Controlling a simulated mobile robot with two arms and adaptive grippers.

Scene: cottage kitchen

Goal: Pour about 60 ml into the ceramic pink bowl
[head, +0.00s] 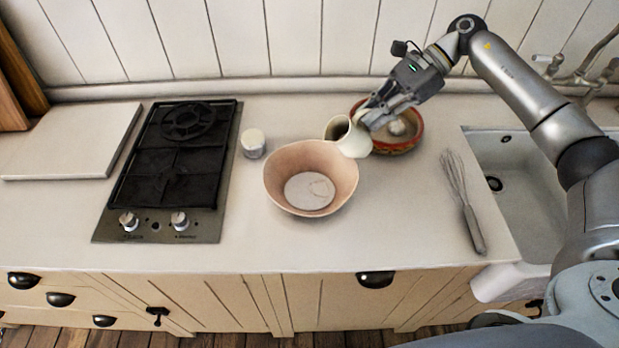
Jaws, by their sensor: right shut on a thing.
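The pink ceramic bowl (279,170) stands upright on the worktop in the middle of the head view. A pale round patch of what looks like liquid (308,192) shows at its bottom. My right gripper (368,116) is shut on a cream jug (355,142) at the bowl's upper right. The jug is tilted to the left, its mouth facing the bowl and overlapping its rim in the picture. I cannot tell whether they touch. No stream is clearly visible. My left gripper is not in view.
A red patterned bowl (412,138) with something pale in it stands behind the jug. A whisk (464,200) lies right, beside the sink (515,190). A small white jar (253,143) and a black gas hob (170,165) are left. The worktop in front of the pink bowl is clear.

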